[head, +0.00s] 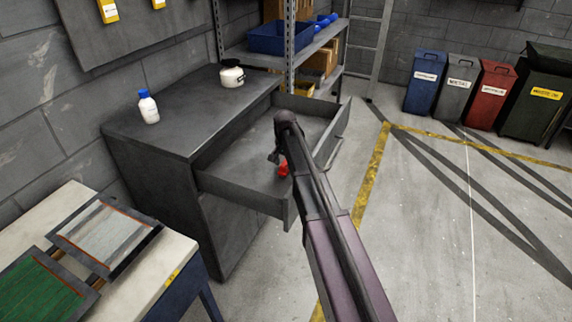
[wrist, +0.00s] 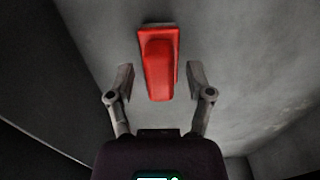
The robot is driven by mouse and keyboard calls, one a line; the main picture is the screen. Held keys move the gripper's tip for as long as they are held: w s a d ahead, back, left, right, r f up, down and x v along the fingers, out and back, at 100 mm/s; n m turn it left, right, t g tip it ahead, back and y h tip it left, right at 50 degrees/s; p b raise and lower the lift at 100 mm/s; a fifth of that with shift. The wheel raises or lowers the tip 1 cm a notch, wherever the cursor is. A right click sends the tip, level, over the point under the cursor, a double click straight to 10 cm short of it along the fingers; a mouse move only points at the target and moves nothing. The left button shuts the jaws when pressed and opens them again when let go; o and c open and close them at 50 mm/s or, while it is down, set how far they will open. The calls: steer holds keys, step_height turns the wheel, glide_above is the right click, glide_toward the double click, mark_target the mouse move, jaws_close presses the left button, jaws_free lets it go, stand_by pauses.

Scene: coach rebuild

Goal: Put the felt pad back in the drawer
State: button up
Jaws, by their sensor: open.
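The felt pad seems to be the red block (wrist: 158,62), a long piece with a raised, narrower top. In the head view the red block (head: 283,169) shows small and partly hidden by my arm, over the floor of the open drawer (head: 240,192). My gripper (wrist: 160,82) is open, with one finger at each side of the block's near part and a gap visible on both sides. In the head view my gripper (head: 278,160) points down inside the drawer and is mostly hidden by my arm. Whether the block rests on the drawer floor is hard to tell.
The drawer is pulled out of a dark cabinet (head: 170,120) bearing a white bottle (head: 148,107) and a white pot (head: 231,75). A workbench (head: 150,275) with framed panels stands at lower left. Shelving is behind; several bins line the back right. The right-hand floor is clear.

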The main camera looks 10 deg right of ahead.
mark_target(285, 163)
step_height(285, 163, up, 12)
steer(key=p, duration=1.2)
stand_by(0.7)
steer(key=s+n, duration=0.7)
steer(key=s, duration=2.2)
steer(key=shift+d, duration=0.1)
